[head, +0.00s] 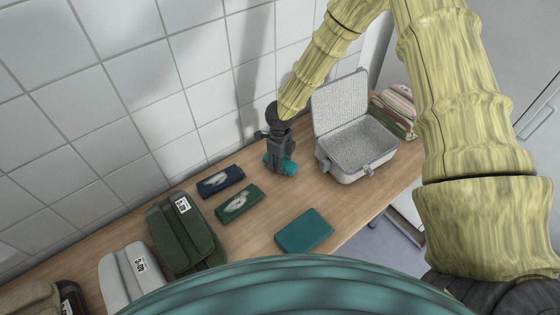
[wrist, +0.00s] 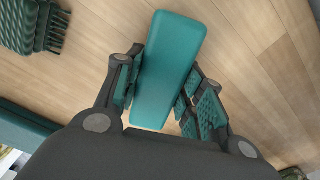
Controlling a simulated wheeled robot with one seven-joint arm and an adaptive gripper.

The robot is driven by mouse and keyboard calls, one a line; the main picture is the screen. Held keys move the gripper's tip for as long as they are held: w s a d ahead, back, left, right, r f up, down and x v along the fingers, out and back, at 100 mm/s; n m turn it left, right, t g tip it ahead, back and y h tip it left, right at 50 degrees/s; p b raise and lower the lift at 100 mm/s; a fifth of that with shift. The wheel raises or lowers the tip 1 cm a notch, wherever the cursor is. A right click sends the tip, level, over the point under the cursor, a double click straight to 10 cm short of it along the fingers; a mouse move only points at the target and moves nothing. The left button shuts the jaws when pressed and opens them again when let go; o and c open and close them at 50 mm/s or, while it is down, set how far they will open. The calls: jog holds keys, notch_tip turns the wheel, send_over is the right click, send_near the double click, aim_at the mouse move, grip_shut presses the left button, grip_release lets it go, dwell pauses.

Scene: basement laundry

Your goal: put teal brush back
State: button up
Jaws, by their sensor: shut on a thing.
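My gripper (head: 280,156) points down at the tabletop, left of the open case. In the wrist view my gripper (wrist: 160,95) has its padded fingers on both sides of a smooth, rounded teal block, which I take to be the teal brush (wrist: 172,60). No bristles show on it. In the head view the teal brush (head: 289,167) shows low between the fingers, partly hidden by them. I cannot tell whether it touches the table. The light grey case (head: 374,174) stands open, lid raised, with an empty-looking inside.
A teal flat block (head: 303,231), a green pack (head: 240,204) and a navy pack (head: 220,182) lie on the wooden table (head: 268,219). Green (head: 187,232) and grey (head: 128,274) bundles lie left. Folded cloths (head: 394,112) lie behind the case.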

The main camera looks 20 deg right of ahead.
jog(key=o, duration=1)
jog(key=shift+f, duration=0.1)
notch_tip(320, 180, up, 12)
jog(key=shift+r+b, duration=0.2)
jog(key=shift+b, duration=0.75)
